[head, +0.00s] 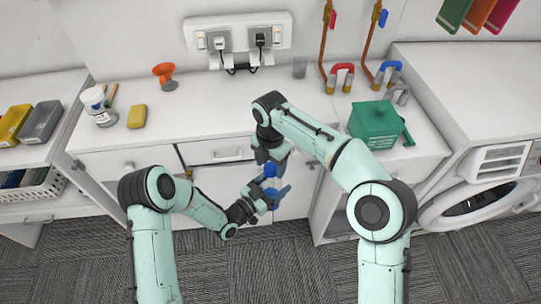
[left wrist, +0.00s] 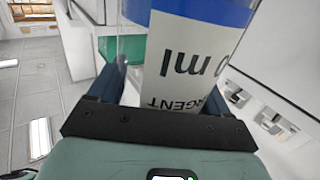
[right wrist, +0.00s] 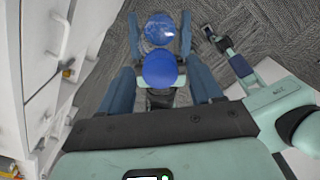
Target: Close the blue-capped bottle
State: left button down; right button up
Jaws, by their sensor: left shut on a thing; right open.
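The bottle (left wrist: 200,45) stands between my left gripper's fingers in the left wrist view. It has a white label with dark print and a blue band. My left gripper (head: 268,196) is shut on it, in front of the counter drawers. A blue cap (head: 270,170) shows at the upper end of the bottle in the head view. It is also in the right wrist view (right wrist: 160,70), between the fingers of my right gripper (head: 271,158), which is open and just above it. A second blue round surface lies beyond the cap; I cannot tell which part it is.
The white counter (head: 220,105) is behind my grippers. A washing machine (head: 475,200) stands at the right.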

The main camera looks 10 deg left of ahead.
jog(key=shift+f, duration=0.25)
jog(key=c, duration=1.1)
jog(key=m, duration=0.6)
jog(key=shift+m, duration=0.4)
jog(key=m, duration=0.4)
jog(key=shift+m, duration=0.4)
jog(key=m, duration=1.2)
jog(key=shift+m, duration=0.4)
jog(key=o, duration=1.2)
